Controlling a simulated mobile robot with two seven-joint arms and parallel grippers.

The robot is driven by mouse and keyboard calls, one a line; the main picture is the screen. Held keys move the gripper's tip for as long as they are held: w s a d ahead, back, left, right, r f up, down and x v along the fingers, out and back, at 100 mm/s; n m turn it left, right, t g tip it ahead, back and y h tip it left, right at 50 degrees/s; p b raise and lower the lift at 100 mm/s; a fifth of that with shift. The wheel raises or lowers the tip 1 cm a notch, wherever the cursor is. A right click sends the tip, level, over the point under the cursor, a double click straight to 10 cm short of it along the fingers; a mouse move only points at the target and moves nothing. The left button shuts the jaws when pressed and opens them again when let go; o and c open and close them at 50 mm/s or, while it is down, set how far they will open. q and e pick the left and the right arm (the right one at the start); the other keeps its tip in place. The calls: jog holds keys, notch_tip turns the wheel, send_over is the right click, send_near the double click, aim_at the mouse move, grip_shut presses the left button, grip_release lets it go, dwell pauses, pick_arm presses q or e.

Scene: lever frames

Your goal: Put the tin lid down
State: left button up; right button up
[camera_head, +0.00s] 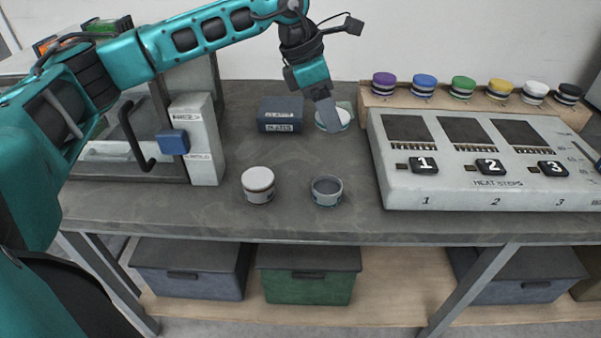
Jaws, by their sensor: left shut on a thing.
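My left gripper (328,119) reaches down over the back of the bench, shut on the tin lid (341,117), a round white disc with a thin teal edge. The fingers hide part of the lid, and I cannot tell whether it touches the bench top. An open grey tin (327,191) stands upright nearer the front edge, apart from the lid. A second tin (258,185) with a whitish top stands to its left. My right gripper is not in view.
A dark labelled box (280,115) stands just left of the lid. A white numbered heating panel (480,192) fills the right, with a rack of several coloured-top jars (463,88) behind it. A glass-doored machine (196,140) stands left. Bare bench (300,155) lies between.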

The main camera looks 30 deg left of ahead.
pick_arm(q)
jog(key=w+a+r+n+t+y, duration=0.2)
jog(key=w+a+r+n+y, duration=0.15)
jog(key=n, duration=0.75)
jog(key=n+g+y+b, duration=0.15)
jog(key=n+y, duration=0.25)
jog(key=n, duration=0.6)
send_over(301, 151)
jog(key=s+d, duration=0.1)
notch_tip(301, 151, down, 11)
jog(key=shift+d+f+g, duration=0.15)
jog(key=shift+f+g, duration=0.2)
jog(key=shift+f, duration=0.1)
notch_tip(301, 151, down, 5)
jog(key=shift+f, duration=0.25)
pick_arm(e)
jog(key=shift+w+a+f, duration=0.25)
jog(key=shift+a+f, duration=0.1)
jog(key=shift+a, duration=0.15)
pick_arm(q)
jog(key=shift+f+b, duration=0.15)
jog(key=shift+b, duration=0.2)
jog(key=o, duration=1)
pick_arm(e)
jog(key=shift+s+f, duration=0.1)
